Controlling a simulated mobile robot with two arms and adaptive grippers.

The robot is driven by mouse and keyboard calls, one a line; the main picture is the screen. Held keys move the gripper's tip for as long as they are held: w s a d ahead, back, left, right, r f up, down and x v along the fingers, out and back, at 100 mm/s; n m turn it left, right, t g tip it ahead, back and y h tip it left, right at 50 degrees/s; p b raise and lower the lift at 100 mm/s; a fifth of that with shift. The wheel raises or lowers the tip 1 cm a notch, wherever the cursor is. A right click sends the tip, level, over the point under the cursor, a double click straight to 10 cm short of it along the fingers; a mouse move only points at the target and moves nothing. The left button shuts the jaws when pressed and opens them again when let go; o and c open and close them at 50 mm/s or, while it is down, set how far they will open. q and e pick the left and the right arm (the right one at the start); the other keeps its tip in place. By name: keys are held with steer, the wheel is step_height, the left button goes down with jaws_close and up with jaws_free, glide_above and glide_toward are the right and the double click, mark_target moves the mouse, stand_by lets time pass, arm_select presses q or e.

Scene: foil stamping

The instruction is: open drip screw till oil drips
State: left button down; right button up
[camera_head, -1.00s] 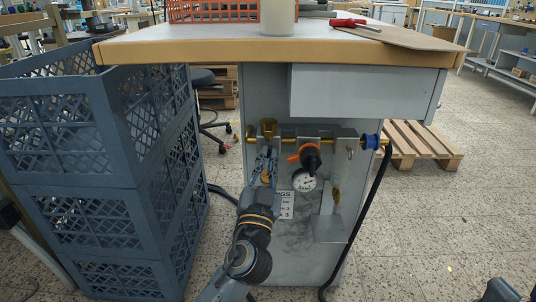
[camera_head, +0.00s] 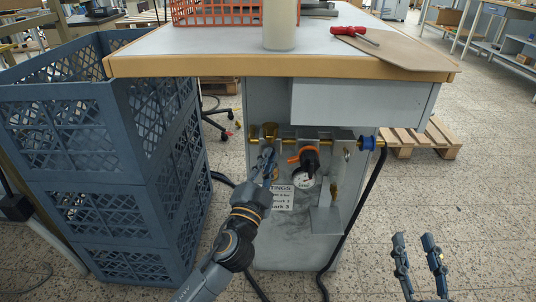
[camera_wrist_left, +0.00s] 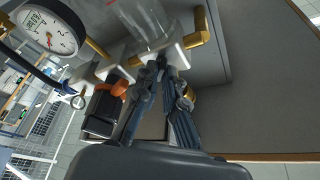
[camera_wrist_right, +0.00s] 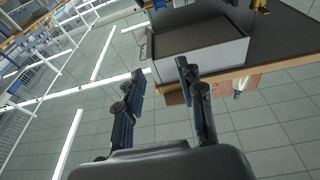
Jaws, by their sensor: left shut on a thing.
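The lubricator has a brass cap (camera_head: 269,131) on the brass pipe line at the front of the bench cabinet. Its clear bowl (camera_wrist_left: 143,20) and light block show in the left wrist view. My left gripper (camera_head: 267,153) is at the lubricator just below the brass cap. Its fingertips (camera_wrist_left: 166,64) are close together against the block, shut on a small part that they mostly hide, apparently the drip screw. No oil drop can be made out. My right gripper (camera_head: 417,240) is open and empty, low over the floor at right; its spread fingers show in the right wrist view (camera_wrist_right: 164,82).
A black regulator (camera_head: 309,161) with an orange lever and a pressure gauge (camera_wrist_left: 48,31) sits right beside the lubricator. A black hose (camera_head: 352,220) hangs at right. Blue crates (camera_head: 110,170) stand close at left. The tabletop (camera_head: 210,42) overhangs the fittings.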

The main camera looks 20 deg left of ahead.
arm_select(q)
steer(key=shift+m+h+p, duration=0.4)
steer(key=shift+m+p, duration=0.05)
steer(key=shift+m, duration=0.05)
arm_select(e)
steer(key=shift+d+f+g+h, duration=0.2)
steer(key=shift+f+g, duration=0.35)
steer(key=shift+f, duration=0.35)
steer(key=shift+d+f+g+h, duration=0.1)
steer(key=shift+f+g+h, duration=0.1)
steer(key=shift+f+g, duration=0.5)
steer(key=shift+d+f+g+h, duration=0.1)
steer(key=shift+f+g+h, duration=0.2)
steer(key=shift+f, duration=0.75)
arm_select(q)
steer(key=c, duration=1.5)
jaws_free()
steer(key=shift+o, duration=0.2)
